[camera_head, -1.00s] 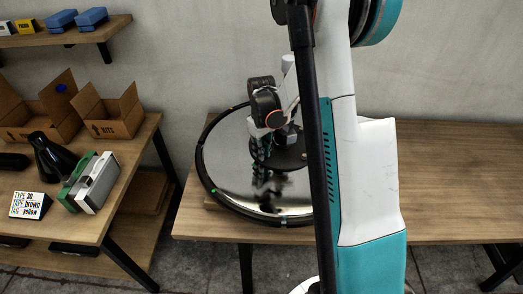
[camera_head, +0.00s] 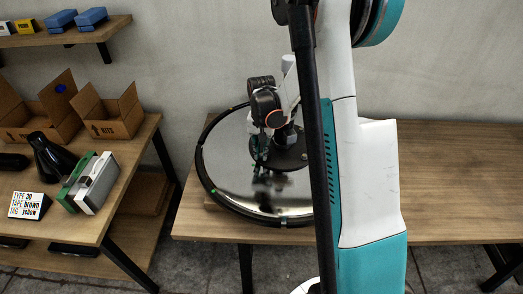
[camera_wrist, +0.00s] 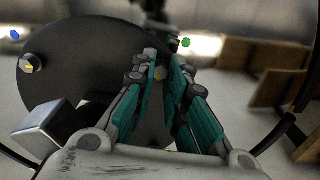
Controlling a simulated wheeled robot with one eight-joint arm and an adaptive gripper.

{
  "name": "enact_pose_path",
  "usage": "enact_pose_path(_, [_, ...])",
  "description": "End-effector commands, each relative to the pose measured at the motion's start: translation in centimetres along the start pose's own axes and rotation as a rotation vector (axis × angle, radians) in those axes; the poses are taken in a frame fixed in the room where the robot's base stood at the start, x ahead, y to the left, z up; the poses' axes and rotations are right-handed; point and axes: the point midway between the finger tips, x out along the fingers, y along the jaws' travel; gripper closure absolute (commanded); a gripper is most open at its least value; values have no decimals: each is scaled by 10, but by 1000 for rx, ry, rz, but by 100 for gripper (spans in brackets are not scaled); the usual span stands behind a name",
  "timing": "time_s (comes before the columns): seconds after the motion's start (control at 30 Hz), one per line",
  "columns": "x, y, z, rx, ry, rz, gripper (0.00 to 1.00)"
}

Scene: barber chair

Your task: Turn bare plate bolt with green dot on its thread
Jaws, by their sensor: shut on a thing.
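A dark round plate (camera_wrist: 85,75) with bolts sits in the middle of a shiny disc; the plate also shows in the head view (camera_head: 291,160). One bolt (camera_wrist: 32,63) with a yellowish dot stands free at the plate's left. My gripper (camera_wrist: 161,68) points at the plate, with teal-lined fingers drawn together around a small bolt head (camera_wrist: 160,73). In the head view my gripper (camera_head: 259,158) stands over the left part of the plate. The fingers hide most of the held bolt, and I cannot tell any dot on it.
The shiny disc (camera_head: 232,172) has a black rim with a green mark (camera_head: 214,190) and lies on a wooden table (camera_head: 450,180). Blue (camera_wrist: 15,34) and green (camera_wrist: 186,43) dots show in the wrist view. A side table with open boxes (camera_head: 112,112) stands left. The right tabletop is clear.

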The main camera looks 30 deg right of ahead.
Motion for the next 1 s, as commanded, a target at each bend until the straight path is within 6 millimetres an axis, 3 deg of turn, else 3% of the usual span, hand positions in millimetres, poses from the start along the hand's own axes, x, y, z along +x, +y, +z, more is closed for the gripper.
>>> enact_pose_path(1.0, [0, 0, 0, 962, 0, -1, 100])
